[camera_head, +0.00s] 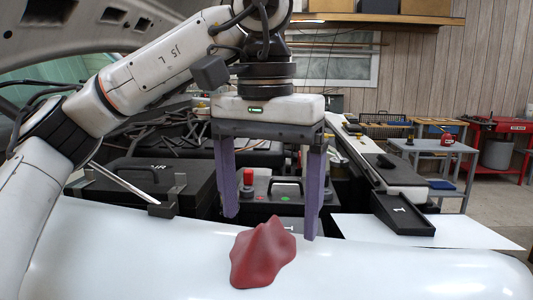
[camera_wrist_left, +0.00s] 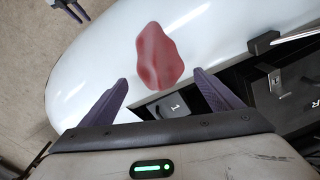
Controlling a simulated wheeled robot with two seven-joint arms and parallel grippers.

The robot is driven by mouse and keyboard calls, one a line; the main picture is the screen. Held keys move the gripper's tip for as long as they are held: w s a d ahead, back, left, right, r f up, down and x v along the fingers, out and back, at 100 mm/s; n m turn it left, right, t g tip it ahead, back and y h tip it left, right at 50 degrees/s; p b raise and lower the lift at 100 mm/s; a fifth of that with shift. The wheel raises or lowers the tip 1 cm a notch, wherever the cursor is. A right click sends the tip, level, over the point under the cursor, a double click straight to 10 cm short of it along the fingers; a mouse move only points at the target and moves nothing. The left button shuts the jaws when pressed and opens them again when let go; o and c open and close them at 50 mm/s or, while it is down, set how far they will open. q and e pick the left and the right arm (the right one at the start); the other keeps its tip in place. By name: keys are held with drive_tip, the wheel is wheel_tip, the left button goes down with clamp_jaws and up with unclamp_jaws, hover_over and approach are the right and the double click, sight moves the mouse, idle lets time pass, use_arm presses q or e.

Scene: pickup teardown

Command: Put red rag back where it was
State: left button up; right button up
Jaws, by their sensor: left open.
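The red rag (camera_head: 263,255) lies crumpled with a raised peak on the white curved body panel (camera_head: 130,255) at the front. My right gripper (camera_wrist_left: 68,6) shows only partly at the top left of that view, apart from the rag.
Behind the panel is the engine bay with a black box marked AIR (camera_head: 145,185) and a battery (camera_head: 280,205) with a red cap. A black tray (camera_head: 403,214) sits at the right. A metal prop rod (camera_head: 125,182) rises at the left. The panel's right side is clear.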

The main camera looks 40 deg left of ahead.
sight(266, 220)
use_arm(q)
wheel_tip(266, 220, up, 11)
drive_tip(key=shift+s+f, duration=0.15)
drive_tip(key=shift+s, duration=0.15)
drive_tip(key=shift+d, duration=0.1)
idle(0.5)
